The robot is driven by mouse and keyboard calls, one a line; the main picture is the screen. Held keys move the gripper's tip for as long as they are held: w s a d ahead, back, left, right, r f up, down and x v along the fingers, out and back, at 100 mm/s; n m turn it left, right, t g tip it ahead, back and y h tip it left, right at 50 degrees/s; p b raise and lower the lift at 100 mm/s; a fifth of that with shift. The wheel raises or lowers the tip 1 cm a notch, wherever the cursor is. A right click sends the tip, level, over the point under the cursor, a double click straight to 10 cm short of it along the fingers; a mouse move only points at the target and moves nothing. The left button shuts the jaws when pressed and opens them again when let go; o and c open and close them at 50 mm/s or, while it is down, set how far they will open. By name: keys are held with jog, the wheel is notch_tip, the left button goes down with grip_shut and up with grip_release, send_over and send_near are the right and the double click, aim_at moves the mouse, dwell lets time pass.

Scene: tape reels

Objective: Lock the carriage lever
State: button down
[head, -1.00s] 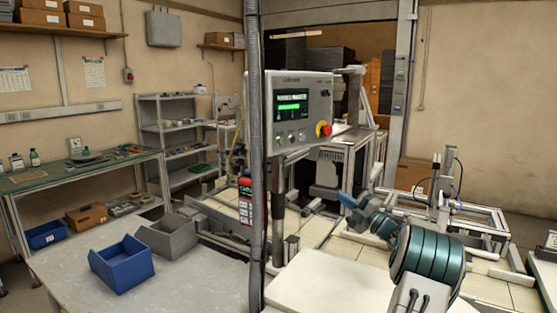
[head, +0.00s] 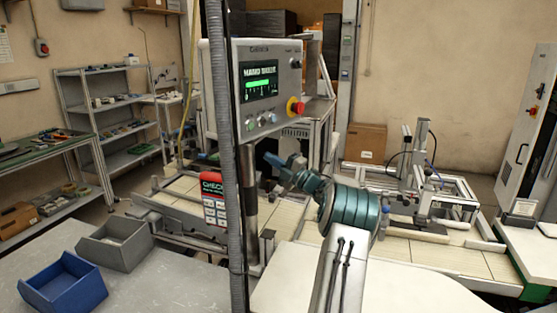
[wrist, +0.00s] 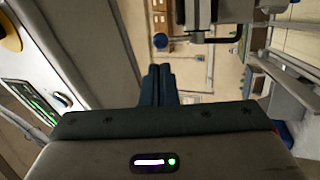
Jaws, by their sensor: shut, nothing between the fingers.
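A blue round knob (wrist: 160,41) shows beyond the fingertips in the wrist view, beside a grey and dark mechanism (wrist: 205,15). I cannot tell whether this knob is the carriage lever. A metal frame fixture (head: 440,180) stands on the bench at right in the head view, apart from my gripper. No lever can be made out clearly on it.
The control panel (head: 285,65), with a green-lit screen and red button, hangs close above my gripper. A blue bin (head: 62,285) and grey bin (head: 115,245) stand on the grey table at left.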

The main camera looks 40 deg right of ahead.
jog(key=p+x, duration=0.3)
jog(key=x, duration=0.5)
jog(key=shift+w, duration=0.1)
